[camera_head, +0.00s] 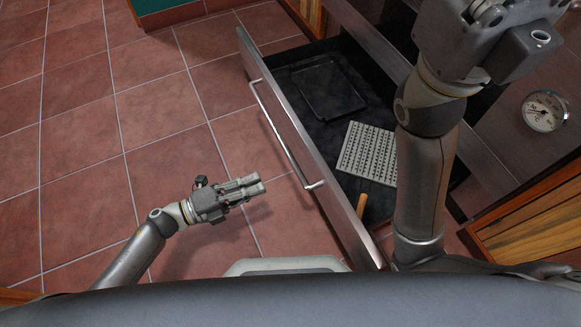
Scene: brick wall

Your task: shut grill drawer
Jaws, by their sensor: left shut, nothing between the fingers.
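The grill drawer (352,226) is pulled out, its steel front running from upper left to lower right. A bar handle (284,138) is fixed along the outer face of the front. Inside lie a dark tray (327,88), a perforated light plate (369,152) and a wooden-handled item (361,206), partly hidden by my right arm. My left gripper (261,184) is shut and empty, to the left of the drawer front and apart from the handle. My right arm reaches up across the drawer's right side; its fingers are out of the picture.
The grill cabinet with a round dial gauge (545,111) stands at the right. Wooden panels (535,232) are at the lower right. A teal cabinet base (170,14) is at the top. The tiled floor (90,150) on the left is clear.

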